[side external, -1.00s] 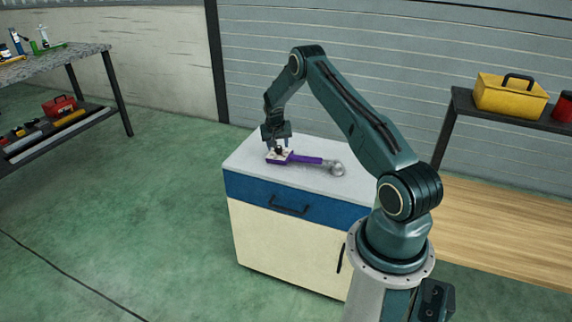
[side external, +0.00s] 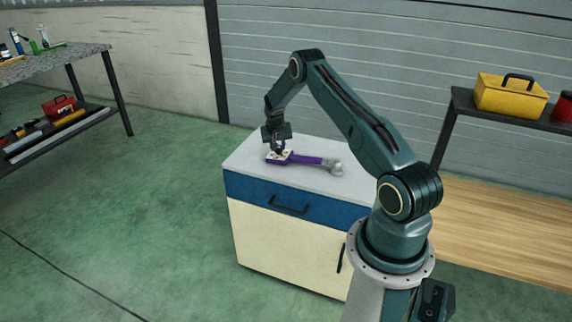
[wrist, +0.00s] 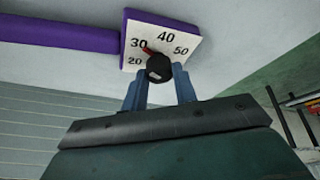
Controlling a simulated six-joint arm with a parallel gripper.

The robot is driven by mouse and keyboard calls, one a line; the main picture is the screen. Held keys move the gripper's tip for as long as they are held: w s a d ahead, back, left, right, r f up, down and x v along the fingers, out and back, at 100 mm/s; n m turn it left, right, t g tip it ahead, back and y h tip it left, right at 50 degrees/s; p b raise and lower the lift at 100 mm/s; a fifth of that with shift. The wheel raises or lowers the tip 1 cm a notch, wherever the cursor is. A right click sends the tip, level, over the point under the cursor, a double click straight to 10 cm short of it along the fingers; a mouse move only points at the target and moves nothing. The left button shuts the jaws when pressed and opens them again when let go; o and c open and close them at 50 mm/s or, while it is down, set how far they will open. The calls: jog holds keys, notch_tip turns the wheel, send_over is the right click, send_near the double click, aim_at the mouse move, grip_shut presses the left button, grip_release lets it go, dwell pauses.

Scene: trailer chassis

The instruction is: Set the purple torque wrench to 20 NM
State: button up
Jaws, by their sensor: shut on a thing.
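The purple torque wrench (side external: 306,160) lies flat on the cabinet top, its silver head to the right and its white dial plate (side external: 271,158) at the left end. In the wrist view the dial plate (wrist: 186,35) carries the numbers 20, 30, 40 and 50, and the purple handle (wrist: 60,33) runs off to the left. The black knob (wrist: 159,68) has a red pointer (wrist: 149,51) aimed close to the 30. My gripper (side external: 279,149) is over the dial, shut on the knob. Its blue fingers (wrist: 160,85) stand on either side of the knob.
The white cabinet top (side external: 248,158) is otherwise clear. A wooden bench (side external: 500,225) with a shelf holding a yellow toolbox (side external: 510,96) stands to the right. A workbench (side external: 60,66) with tools is at the far left.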

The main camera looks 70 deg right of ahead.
jog(key=shift+s, duration=0.1)
jog(key=n+t+y, duration=0.1)
jog(key=n, duration=0.2)
jog(key=n+y, duration=0.1)
jog(key=n, duration=0.2)
jog(key=shift+s+d+t, duration=0.1)
jog(key=shift+d+t, duration=0.1)
jog(key=shift+t, duration=0.2)
jog(key=n+y, duration=0.1)
jog(key=n, duration=0.1)
jog(key=n+y, duration=0.1)
jog(key=n, duration=0.2)
jog(key=shift+d+n+t, duration=0.15)
jog(key=shift+n+t, duration=0.15)
jog(key=o, duration=1)
jog(key=shift+r, duration=0.15)
jog(key=v, duration=1.3)
jog(key=shift+s+d+r, duration=0.15)
jog(key=shift+d+r, duration=0.05)
jog(key=shift+r, duration=0.05)
